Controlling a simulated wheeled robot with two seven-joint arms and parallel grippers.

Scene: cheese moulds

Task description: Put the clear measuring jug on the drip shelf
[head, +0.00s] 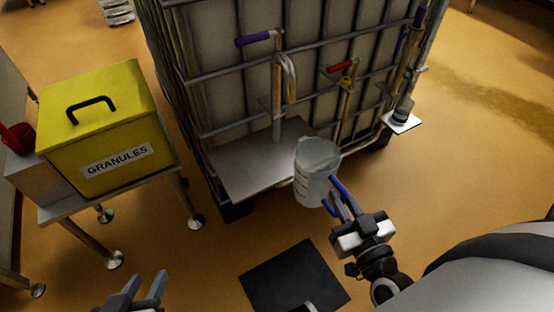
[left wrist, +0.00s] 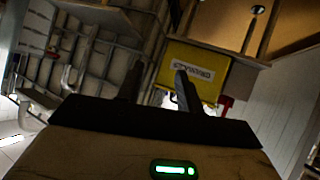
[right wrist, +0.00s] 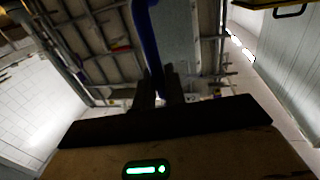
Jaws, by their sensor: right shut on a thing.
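The clear measuring jug (head: 314,186) has a blue handle and red markings and hangs about upright in the head view. My right gripper (head: 338,202) is shut on its blue handle, which also shows between the fingers in the right wrist view (right wrist: 150,45). The drip shelf (head: 245,172) is a flat metal plate low on the caged tank's front. The jug overlaps its right front corner in the picture; I cannot tell the height between them. My left gripper (head: 145,288) is open and empty at the bottom left.
The caged tank (head: 235,95) has pipes and purple and red valve handles above the shelf. A dark mat (head: 293,277) lies on the floor. A small plate (head: 402,122) juts out at the tank's right.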

